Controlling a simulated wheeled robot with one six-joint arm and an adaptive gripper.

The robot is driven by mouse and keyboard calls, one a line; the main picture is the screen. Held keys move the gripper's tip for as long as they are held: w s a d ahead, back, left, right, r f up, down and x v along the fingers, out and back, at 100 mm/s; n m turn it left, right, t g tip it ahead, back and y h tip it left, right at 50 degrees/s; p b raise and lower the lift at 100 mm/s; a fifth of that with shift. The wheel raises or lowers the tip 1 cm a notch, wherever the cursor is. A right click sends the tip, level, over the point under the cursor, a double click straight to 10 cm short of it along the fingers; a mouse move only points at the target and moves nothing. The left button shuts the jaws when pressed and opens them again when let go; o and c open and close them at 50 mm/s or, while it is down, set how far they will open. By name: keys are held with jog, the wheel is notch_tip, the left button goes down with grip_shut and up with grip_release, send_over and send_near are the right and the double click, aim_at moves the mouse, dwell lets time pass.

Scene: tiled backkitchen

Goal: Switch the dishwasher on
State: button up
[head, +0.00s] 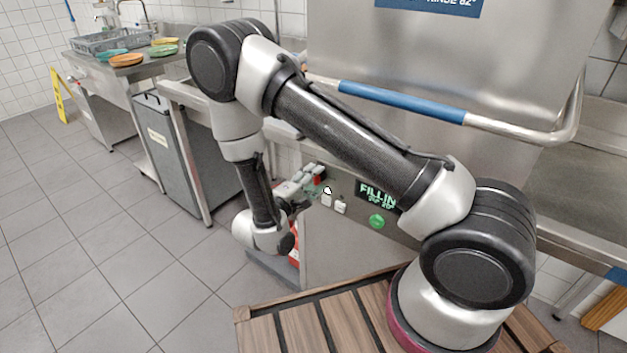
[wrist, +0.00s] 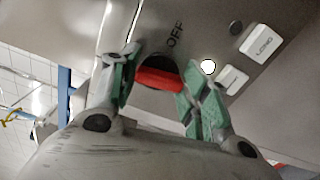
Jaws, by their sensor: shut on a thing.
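The dishwasher (head: 345,250) is a steel hood machine with a control panel on its front. In the wrist view a red switch knob (wrist: 160,80) sits on a dark round base, with the word OFF printed beside it. My gripper (wrist: 158,76) has its green-padded fingers on both sides of the red knob and is shut on it. In the head view my gripper (head: 302,184) is at the panel's left end. A small lamp (wrist: 208,67) beside the knob is lit white. The display (head: 377,195) is lit and reads "FILLIN", its end hidden by my arm.
White buttons (wrist: 264,43) and a green button (head: 376,222) are near the knob. The hood's blue-gripped bar (head: 400,102) crosses above my arm. A grey bin (head: 172,150) and a sink table with dishes stand left.

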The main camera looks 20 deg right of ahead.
jog(key=shift+m, duration=0.8)
jog(key=o, duration=1)
jog(key=v, duration=1.2)
